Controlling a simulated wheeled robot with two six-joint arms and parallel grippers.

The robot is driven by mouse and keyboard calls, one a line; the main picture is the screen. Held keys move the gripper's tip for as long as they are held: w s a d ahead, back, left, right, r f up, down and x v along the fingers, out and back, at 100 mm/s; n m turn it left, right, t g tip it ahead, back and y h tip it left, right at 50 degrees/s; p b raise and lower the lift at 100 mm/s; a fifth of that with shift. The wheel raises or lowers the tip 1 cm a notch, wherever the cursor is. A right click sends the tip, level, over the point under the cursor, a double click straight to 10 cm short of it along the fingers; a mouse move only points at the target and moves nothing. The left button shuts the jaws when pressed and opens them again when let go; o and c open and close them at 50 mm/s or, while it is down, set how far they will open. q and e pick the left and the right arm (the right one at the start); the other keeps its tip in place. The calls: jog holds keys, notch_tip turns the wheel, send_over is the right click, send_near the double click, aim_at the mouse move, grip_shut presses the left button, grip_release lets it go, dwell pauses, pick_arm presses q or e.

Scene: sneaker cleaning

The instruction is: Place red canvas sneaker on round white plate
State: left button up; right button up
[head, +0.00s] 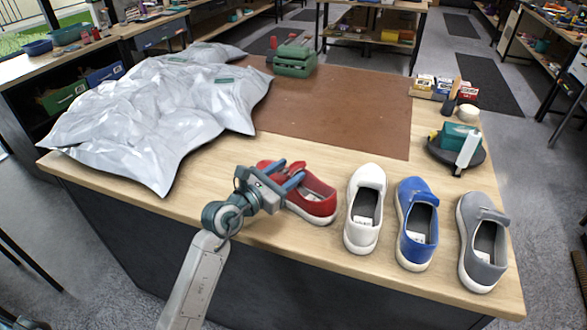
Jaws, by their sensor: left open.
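The red canvas sneaker (318,205) lies on the wooden table, left of the other shoes, with its opening up. My left gripper (287,174) is at the sneaker's far left end, its two blue fingers apart and over that part of the shoe. The fingers hide some of the red upper, and I cannot tell whether they touch it. I cannot make out a round white plate in the head view. My right gripper is not in view.
White (364,208), blue (416,222) and grey (483,240) shoes stand in a row to the right. A crumpled silver sheet (160,105) covers the left side. A brown mat (345,115) is mostly clear. A teal object on a dark round base (438,155) stands at right.

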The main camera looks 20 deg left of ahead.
aim_at(295, 168)
pick_arm(q)
jog(key=v, duration=0.8)
jog(key=shift+s+a+b, duration=0.15)
jog(key=shift+s+b, duration=0.15)
jog(key=shift+b, duration=0.05)
jog(key=shift+o, duration=0.6)
jog(key=shift+s+r, duration=0.1)
jog(key=shift+s, duration=0.05)
jog(key=shift+n, duration=0.8)
jog(key=p+x, duration=0.4)
jog(key=p, duration=0.1)
jog(key=p+x, duration=0.3)
jog(key=shift+f, duration=0.35)
jog(key=shift+w+r, duration=0.1)
jog(key=shift+w, duration=0.2)
jog(key=x, duration=0.3)
jog(key=shift+w+d+p, duration=0.25)
jog(key=shift+w+p, duration=0.05)
jog(key=shift+p, duration=0.1)
jog(key=shift+w+d, duration=0.2)
jog(key=shift+w, duration=0.2)
jog(key=shift+s, duration=0.1)
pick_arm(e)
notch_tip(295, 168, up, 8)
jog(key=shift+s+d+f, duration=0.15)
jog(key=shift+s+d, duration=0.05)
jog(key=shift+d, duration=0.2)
pick_arm(q)
grip_shut()
